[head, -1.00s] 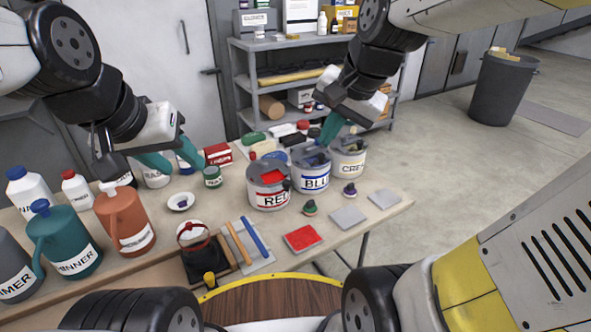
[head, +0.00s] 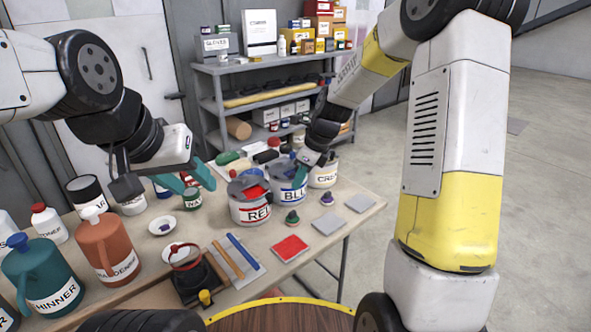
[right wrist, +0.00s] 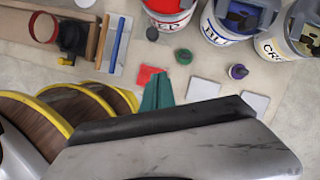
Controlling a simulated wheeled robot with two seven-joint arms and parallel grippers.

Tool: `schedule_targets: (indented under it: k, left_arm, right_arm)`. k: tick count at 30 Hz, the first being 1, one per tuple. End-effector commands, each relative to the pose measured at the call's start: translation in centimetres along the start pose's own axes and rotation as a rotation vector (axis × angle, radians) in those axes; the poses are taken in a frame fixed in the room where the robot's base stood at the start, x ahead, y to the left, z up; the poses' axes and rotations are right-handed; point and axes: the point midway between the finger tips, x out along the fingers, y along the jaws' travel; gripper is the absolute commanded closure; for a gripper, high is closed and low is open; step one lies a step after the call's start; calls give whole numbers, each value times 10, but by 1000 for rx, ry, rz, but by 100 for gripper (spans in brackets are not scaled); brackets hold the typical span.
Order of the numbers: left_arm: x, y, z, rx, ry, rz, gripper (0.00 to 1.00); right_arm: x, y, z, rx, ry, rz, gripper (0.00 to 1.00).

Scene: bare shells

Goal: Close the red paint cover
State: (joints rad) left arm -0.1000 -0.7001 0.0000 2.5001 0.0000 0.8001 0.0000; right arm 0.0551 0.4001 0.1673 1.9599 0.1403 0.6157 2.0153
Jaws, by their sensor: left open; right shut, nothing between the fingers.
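The red paint can (head: 251,212), labelled RED, stands on the workbench with red paint showing in its open top. Its grey cover (head: 238,186) lies toward the back and left of the opening, leaving the paint uncovered. The can also shows at the top of the right wrist view (right wrist: 168,22). My left gripper (head: 204,175) is open and empty, left of the can near a small green tin. My right gripper (head: 300,178) is shut and empty, at the blue can to the right; whether it touches is unclear. Its teal fingers show in the right wrist view (right wrist: 157,92).
The blue can (head: 287,190) and cream can (head: 323,175) stand right of the red can. A red pad (head: 290,247), grey pads and small jars lie in front. Orange (head: 107,250) and teal (head: 45,275) jugs stand left. A shelf stands behind.

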Motion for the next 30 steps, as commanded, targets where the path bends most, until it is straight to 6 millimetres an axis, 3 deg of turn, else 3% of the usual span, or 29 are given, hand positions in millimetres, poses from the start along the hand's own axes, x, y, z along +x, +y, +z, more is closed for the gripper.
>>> schedule_targets:
  k: [3,9,18,30]
  left_arm:
    - [0,0,0,0,0,0,56]
    - [0,0,0,0,0,0,56]
    - [0,0,0,0,0,0,56]
    - [0,0,0,0,0,0,56]
  right_arm:
    - [29,1,-1,-2,3,6,100]
    - [66,1,5,-5,-1,3,100]
    - [76,0,35,-4,0,0,100]
    - [77,0,38,-4,0,0,100]
